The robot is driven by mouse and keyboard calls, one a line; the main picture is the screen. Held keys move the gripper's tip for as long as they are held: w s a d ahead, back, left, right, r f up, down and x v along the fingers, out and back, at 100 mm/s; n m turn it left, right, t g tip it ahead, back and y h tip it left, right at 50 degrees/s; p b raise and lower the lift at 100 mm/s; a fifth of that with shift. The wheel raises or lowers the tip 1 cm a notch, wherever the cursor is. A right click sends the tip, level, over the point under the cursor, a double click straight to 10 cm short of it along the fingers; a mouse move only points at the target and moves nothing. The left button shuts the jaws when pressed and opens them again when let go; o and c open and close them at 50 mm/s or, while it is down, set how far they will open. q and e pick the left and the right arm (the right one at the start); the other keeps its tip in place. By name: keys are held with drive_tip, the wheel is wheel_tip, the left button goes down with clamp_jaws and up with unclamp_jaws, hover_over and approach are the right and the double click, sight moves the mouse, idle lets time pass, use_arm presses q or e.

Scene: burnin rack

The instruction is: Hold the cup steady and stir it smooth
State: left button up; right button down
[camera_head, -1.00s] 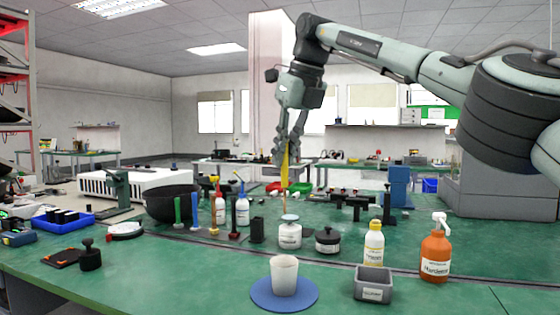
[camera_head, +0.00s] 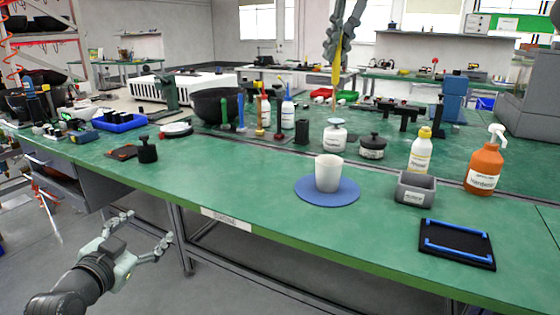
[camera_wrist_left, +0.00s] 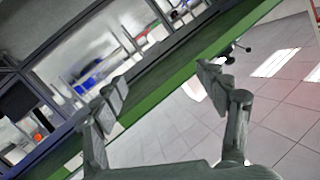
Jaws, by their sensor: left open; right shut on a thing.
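The white cup (camera_head: 329,172) stands upright on a round blue mat (camera_head: 346,194) near the table's front edge. My right gripper (camera_head: 338,58) comes in from the top of the head view, shut on a yellow stirrer (camera_head: 337,75). The stirrer points down, its tip appearing above or behind the white-labelled jar (camera_head: 335,137), away from the cup. My left gripper (camera_head: 148,228) is open and empty, in front of and below the table edge at lower left. The left wrist view shows its spread fingers (camera_wrist_left: 162,84) with nothing between them.
A black tray with blue bars (camera_head: 457,244) lies at front right. The green table (camera_head: 240,190) is clear left of the cup.

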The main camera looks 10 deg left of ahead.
use_arm(q)
drive_tip(key=w+d+r+m+t+h, duration=0.1)
drive_tip(key=w+r+t+h, duration=0.1)
drive_tip(key=r, duration=0.5)
drive_tip(key=w+d+r+m+t+h, duration=0.1)
drive_tip(key=w+r+t, duration=0.15)
drive_tip(key=r, duration=0.45)
drive_tip(key=m+g+h, duration=0.6)
drive_tip(key=g+h, duration=0.5)
drive_tip(key=g, duration=0.1)
approach(318, 169)
drive_tip(key=shift+w+r, duration=0.35)
drive_tip(key=shift+w, duration=0.25)
drive_tip(key=shift+w+r, duration=0.3)
drive_tip(key=shift+w, duration=0.35)
drive_tip(key=shift+s+d+f+g, duration=0.25)
drive_tip(key=shift+f+g, duration=0.25)
drive_tip(key=shift+g, duration=0.45)
drive_tip(key=x, duration=1.2)
drive_tip(key=shift+a+f, duration=0.1)
drive_tip(key=shift+c, duration=0.5)
drive_tip(key=c, duration=1.2)
